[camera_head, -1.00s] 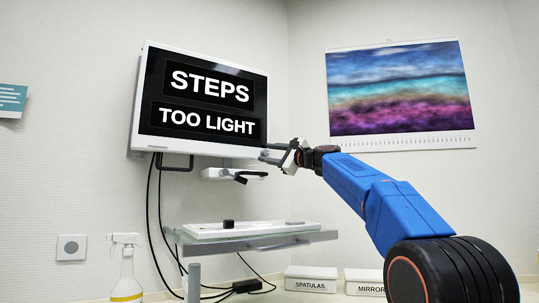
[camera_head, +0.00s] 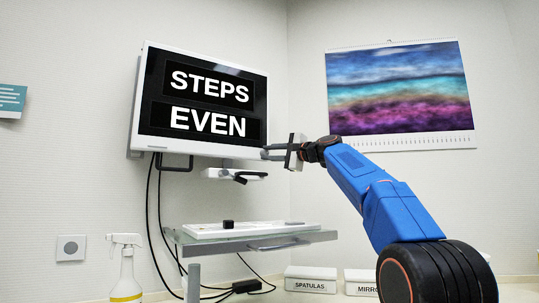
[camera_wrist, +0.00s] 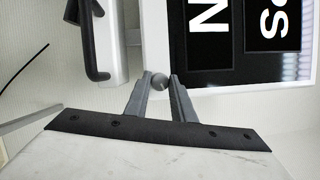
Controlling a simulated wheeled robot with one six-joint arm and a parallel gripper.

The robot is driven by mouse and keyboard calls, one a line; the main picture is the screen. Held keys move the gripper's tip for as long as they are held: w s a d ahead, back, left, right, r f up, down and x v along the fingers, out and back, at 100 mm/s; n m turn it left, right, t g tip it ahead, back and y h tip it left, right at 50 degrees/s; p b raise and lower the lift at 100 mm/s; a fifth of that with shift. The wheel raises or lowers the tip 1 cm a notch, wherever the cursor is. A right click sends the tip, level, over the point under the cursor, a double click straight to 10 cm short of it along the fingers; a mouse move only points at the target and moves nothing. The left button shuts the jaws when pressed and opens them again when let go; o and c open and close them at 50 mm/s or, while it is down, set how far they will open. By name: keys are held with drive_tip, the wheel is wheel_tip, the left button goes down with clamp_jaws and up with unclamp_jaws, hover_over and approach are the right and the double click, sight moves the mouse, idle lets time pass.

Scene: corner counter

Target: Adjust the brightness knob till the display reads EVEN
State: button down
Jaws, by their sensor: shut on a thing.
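The display (camera_head: 202,98) hangs on the wall and reads STEPS above EVEN. It also shows turned sideways in the wrist view (camera_wrist: 228,60). The brightness knob (camera_wrist: 159,81) is a small grey round knob at the display's lower edge. My gripper (camera_wrist: 159,88) has its two grey fingers shut on the knob, one on either side. In the head view my gripper (camera_head: 277,153) is at the display's lower right corner, and the knob is hard to make out there.
A shelf with a white keyboard-like tray (camera_head: 250,230) and a small black block (camera_head: 228,224) is below the display. A spray bottle (camera_head: 126,268) stands at lower left. White boxes labelled SPATULAS (camera_head: 311,280) and MIRRORS stand at lower right. Black cables hang below the display.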

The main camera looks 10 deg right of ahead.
drive_tip(key=c, duration=1.5)
unclamp_jaws()
drive_tip(key=v, duration=1.7)
drive_tip(key=shift+s+d, duration=0.15)
